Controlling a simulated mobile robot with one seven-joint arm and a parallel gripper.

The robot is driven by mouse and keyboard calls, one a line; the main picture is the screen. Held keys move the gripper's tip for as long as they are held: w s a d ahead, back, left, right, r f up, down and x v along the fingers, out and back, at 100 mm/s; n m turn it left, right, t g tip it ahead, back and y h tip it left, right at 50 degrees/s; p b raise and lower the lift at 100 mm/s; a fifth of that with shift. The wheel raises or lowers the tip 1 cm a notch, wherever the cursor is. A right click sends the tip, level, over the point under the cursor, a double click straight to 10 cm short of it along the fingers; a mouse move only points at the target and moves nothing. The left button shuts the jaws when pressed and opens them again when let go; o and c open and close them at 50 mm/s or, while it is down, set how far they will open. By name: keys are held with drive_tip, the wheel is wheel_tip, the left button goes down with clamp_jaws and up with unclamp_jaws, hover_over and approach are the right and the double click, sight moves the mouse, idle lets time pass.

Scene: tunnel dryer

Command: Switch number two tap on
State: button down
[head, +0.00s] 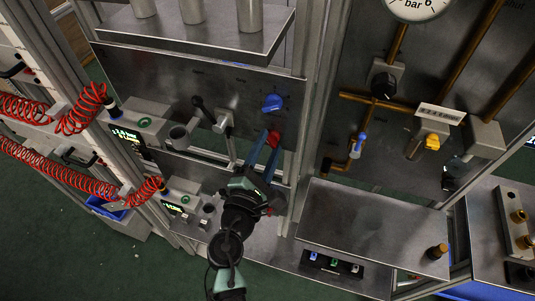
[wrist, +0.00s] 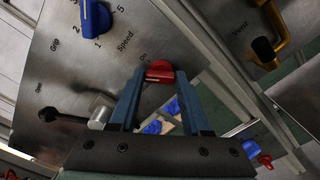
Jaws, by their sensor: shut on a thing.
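My gripper (head: 268,142) reaches up to the grey metal panel, its two blue fingers shut on a red knob (head: 273,138). In the wrist view, the red knob (wrist: 160,72) sits between the fingertips (wrist: 159,78), beside a small label that seems to start with "On". To the right, copper pipes carry several fittings: a black round knob (head: 383,86), a blue-handled valve (head: 358,145), a yellow knob (head: 432,141) and a black handle (head: 448,182). I cannot read a number on any of them, so I cannot tell which is number two tap.
A blue dial (head: 273,102) marked "Speed" is just above the red knob. A black lever (head: 203,110) stands to the left. A pressure gauge (head: 417,5) is at the top right. A steel shelf (head: 375,225) juts out right of my arm. Red coiled hoses (head: 60,172) hang at left.

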drive_tip(key=m+b, duration=0.4)
drive_tip(key=m, duration=0.1)
drive_tip(key=shift+f, duration=0.2)
drive_tip(key=shift+r+m+b, duration=0.1)
drive_tip(key=shift+m+b, duration=0.9)
drive_tip(key=shift+m, duration=0.2)
drive_tip(key=shift+c, duration=1.8)
unclamp_jaws()
